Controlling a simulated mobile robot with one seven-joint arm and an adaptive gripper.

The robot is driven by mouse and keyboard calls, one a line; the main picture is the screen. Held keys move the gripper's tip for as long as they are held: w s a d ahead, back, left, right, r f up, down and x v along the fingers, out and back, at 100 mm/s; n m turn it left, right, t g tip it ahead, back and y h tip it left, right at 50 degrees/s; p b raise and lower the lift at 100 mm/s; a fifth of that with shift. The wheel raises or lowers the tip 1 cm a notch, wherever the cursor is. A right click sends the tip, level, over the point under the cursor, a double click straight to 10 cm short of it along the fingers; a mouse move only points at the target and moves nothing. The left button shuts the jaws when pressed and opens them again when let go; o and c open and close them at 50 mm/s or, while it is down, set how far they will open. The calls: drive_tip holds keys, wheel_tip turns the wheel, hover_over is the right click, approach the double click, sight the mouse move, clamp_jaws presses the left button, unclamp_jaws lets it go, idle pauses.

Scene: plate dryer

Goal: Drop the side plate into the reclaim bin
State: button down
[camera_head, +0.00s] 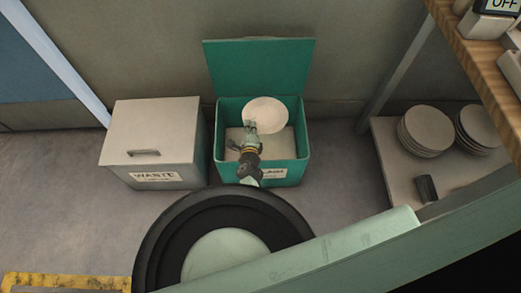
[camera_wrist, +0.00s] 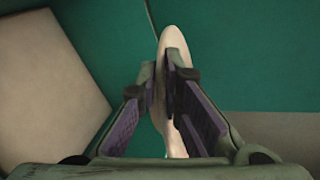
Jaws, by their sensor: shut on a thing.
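The side plate (camera_head: 267,113) is pale and round, and it is over the opening of the green reclaim bin (camera_head: 227,157). My gripper (camera_head: 250,130) is shut on the near edge of the plate. In the wrist view the plate (camera_wrist: 172,45) shows nearly edge-on between the purple-padded fingers of my gripper (camera_wrist: 172,92). The bin's lid (camera_head: 258,66) stands open at the back. The bin's front label is partly hidden by my arm. How high the plate is above the bin floor I cannot tell.
A closed grey bin labelled WASTE (camera_head: 150,135) stands left of the reclaim bin. Stacked plates (camera_head: 425,130) sit on a low shelf at the right, with a small dark block (camera_head: 427,188) near them. A wooden shelf (camera_head: 470,50) is at the upper right.

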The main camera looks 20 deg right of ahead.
drive_tip(key=shift+f, duration=0.4)
drive_tip(key=c, duration=1.7)
unclamp_jaws()
drive_tip(key=shift+o, duration=0.2)
